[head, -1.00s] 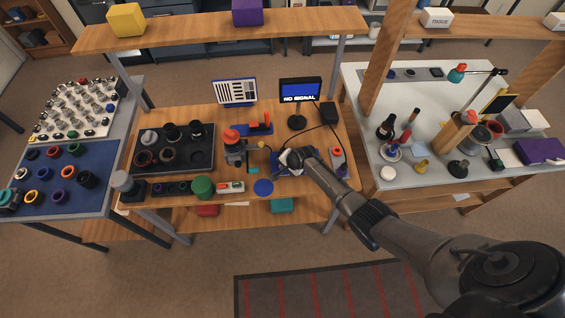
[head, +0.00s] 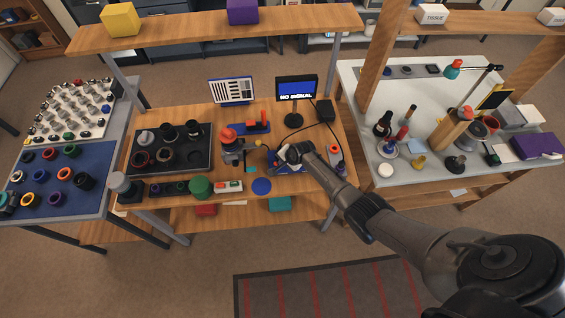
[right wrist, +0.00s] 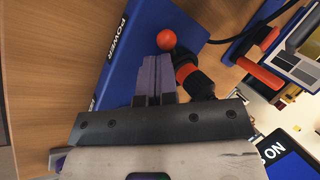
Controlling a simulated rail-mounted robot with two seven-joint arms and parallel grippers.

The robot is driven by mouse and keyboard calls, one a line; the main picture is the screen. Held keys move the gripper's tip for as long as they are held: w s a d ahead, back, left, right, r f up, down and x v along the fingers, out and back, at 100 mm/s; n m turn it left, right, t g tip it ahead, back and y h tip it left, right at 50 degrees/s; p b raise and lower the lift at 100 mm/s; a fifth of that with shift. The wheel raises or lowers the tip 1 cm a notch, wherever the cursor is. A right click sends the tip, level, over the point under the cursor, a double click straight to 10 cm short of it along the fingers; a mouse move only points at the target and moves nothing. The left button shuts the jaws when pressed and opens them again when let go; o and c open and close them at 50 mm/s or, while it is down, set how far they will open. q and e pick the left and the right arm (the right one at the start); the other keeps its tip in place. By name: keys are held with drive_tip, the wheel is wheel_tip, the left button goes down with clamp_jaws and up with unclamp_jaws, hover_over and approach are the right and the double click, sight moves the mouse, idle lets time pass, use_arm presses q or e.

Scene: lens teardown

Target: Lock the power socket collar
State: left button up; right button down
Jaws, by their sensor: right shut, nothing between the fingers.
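The blue power box (right wrist: 125,62), labelled POWER, fills the upper left of the right wrist view. A red ball (right wrist: 166,40) sits on it near its upper right part. A black plug with an orange ring (right wrist: 190,74), which looks like the socket collar, lies at the box's right edge. My right gripper (right wrist: 158,60) is shut and empty, its fingertips just below the red ball and left of the plug. Whether the fingers touch either is unclear. In the head view my right gripper (head: 285,162) is over the box, hiding most of it. My left gripper is out of view.
A NO SIGNAL monitor (head: 297,89) stands behind the gripper, with a black cable nearby. A blue and orange stand (head: 257,123) and a striped chart (head: 232,91) are to its left. A blue disc (head: 261,186) lies near the bench's front edge.

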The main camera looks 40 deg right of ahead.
drive_tip(key=shift+s+r+p, duration=0.3)
drive_tip(key=shift+r+p, duration=0.1)
drive_tip(key=shift+p, duration=0.2)
drive_tip(key=s+p+v, duration=0.1)
drive_tip(key=p+v, duration=0.4)
drive_tip(key=v, duration=0.7)
drive_tip(key=shift+s+f+p, duration=0.15)
drive_tip(key=shift+s+p, duration=0.25)
drive_tip(key=shift+a, duration=0.1)
